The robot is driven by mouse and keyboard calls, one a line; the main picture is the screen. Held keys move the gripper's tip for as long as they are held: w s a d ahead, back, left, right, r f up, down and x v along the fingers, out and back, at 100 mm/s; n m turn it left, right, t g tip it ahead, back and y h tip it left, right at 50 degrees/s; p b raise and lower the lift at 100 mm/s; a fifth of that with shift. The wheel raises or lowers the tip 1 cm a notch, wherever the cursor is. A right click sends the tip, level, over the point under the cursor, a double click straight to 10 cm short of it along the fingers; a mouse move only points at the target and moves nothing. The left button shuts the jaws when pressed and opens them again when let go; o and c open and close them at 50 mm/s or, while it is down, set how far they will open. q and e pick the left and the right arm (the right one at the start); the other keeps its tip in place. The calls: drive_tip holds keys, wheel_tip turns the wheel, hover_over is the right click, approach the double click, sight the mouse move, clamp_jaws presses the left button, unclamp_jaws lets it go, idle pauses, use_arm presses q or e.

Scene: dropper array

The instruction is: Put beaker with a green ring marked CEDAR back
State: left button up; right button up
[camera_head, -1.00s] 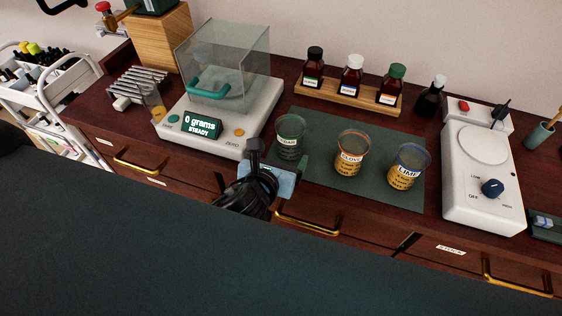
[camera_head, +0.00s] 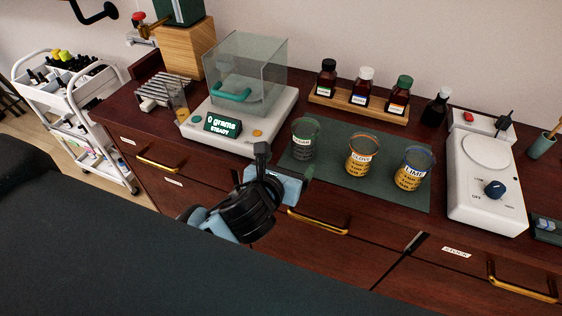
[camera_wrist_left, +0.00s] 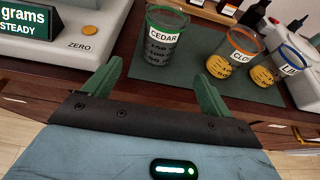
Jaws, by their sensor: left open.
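The CEDAR beaker (camera_head: 304,143), clear with a green ring, stands upright on the left part of the dark green mat (camera_head: 341,188). It looks empty. In the left wrist view the CEDAR beaker (camera_wrist_left: 163,45) is straight ahead, beyond the fingertips and roughly between them. My left gripper (camera_head: 284,165) is open and empty at the counter's front edge, just short of the beaker; its green fingers (camera_wrist_left: 160,84) are spread and touch nothing. My right gripper is not in view.
The CLOVE beaker (camera_head: 361,157) and LIME beaker (camera_head: 412,169), with amber contents, stand right of CEDAR on the mat. A balance (camera_head: 257,129) reading 0 grams is at left. A bottle rack (camera_head: 335,104) is behind, a white hotplate (camera_head: 484,191) at right.

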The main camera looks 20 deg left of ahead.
use_arm(q)
drive_tip(key=s+f+n+g+h, duration=0.1)
drive_tip(key=s+f+n, duration=0.3)
drive_tip(key=f+n, duration=0.4)
drive_tip(key=s+f+n+g+h, duration=0.1)
drive_tip(key=s+f+n+g, duration=0.1)
drive_tip(key=s+f+n, duration=0.45)
drive_tip(key=s+a+f+n, duration=0.3)
drive_tip(key=s+f+n, duration=0.2)
drive_tip(key=n, duration=0.5)
drive_tip(key=s+a+f+n+g, duration=0.1)
drive_tip(key=s+a+f+n, duration=0.2)
drive_tip(key=n, duration=0.7)
drive_tip(key=s+f, duration=0.2)
drive_tip(key=s, duration=0.2)
drive_tip(key=shift+f+y, duration=0.3)
drive_tip(key=shift+f, duration=0.1)
drive_tip(key=shift+a, duration=0.1)
